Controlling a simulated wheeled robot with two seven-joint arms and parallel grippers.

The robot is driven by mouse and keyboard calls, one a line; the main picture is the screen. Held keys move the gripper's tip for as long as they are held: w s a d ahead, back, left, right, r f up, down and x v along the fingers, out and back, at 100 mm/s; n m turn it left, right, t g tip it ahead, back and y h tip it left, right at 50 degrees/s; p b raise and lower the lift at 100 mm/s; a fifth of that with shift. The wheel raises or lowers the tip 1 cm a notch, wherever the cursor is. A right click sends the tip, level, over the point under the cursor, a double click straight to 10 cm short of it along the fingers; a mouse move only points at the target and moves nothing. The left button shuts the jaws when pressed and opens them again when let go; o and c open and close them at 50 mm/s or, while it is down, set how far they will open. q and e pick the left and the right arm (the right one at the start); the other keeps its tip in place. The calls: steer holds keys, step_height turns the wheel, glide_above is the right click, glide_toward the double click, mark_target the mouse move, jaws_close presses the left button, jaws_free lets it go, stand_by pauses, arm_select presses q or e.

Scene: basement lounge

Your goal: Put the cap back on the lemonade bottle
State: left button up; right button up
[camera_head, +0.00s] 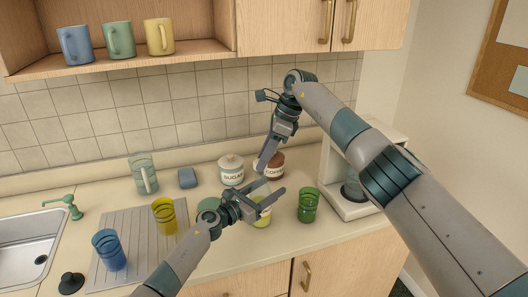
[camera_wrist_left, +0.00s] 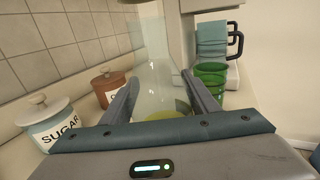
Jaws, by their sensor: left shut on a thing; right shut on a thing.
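The lemonade bottle (camera_head: 263,220) is clear with yellow-green liquid low inside. It stands near the counter's front edge. My left gripper (camera_head: 270,200) is shut around its body from the left. In the left wrist view the clear bottle (camera_wrist_left: 158,60) rises between the two fingers. My right gripper (camera_head: 262,164) points down, above and behind the bottle, apart from it. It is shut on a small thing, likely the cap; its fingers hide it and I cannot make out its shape.
A sugar jar (camera_head: 231,172) and a coffee jar (camera_head: 274,168) stand behind the bottle. A green glass (camera_head: 308,206) and a coffee maker (camera_head: 345,205) are at its right. A yellow glass (camera_head: 164,217) and blue glass (camera_head: 109,251) stand on the drainboard (camera_head: 140,235) at left.

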stand_by(0.7)
steer(key=shift+f, duration=0.9)
steer(key=shift+f, duration=0.55)
stand_by(0.3)
